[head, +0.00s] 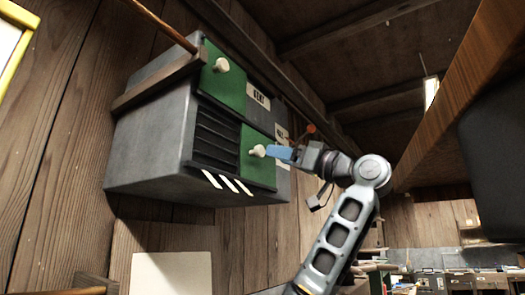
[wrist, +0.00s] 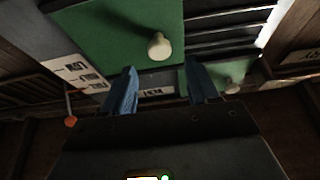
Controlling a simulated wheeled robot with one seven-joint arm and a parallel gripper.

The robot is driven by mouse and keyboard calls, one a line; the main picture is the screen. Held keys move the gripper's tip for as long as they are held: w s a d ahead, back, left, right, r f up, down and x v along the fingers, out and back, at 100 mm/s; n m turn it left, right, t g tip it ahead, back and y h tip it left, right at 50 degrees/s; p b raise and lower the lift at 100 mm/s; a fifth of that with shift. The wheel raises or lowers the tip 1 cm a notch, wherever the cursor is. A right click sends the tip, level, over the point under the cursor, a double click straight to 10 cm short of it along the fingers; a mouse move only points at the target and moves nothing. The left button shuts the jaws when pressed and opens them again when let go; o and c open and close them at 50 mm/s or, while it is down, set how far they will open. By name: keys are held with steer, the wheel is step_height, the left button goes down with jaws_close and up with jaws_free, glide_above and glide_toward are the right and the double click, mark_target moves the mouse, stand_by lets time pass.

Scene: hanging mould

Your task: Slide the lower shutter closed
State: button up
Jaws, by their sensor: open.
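The lower shutter (head: 257,172) is a green panel at the right part of a grey wall box in the head view. Dark slats (head: 216,136) show uncovered to its left. Its pale knob (head: 258,151) is just off my gripper's (head: 270,152) blue fingertips. In the wrist view the lower shutter (wrist: 110,35) fills the top, and its knob (wrist: 159,46) sits beyond the gap between my open fingers (wrist: 160,66). The knob does not look gripped. Whether a finger touches it, I cannot tell.
An upper green shutter (head: 222,82) with its own pale knob (head: 221,65) sits above. A wooden ledge (head: 160,84) crosses the box. A small orange-red ball (head: 311,128) on a stalk stands near my wrist. A wooden beam (head: 455,85) hangs at the right.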

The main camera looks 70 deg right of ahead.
mark_target(262, 151)
steer(key=p+x, duration=0.1)
steer(key=x, duration=0.5)
steer(key=shift+w+d+p, duration=0.1)
steer(key=shift+p, duration=0.2)
jaws_close()
stand_by(0.4)
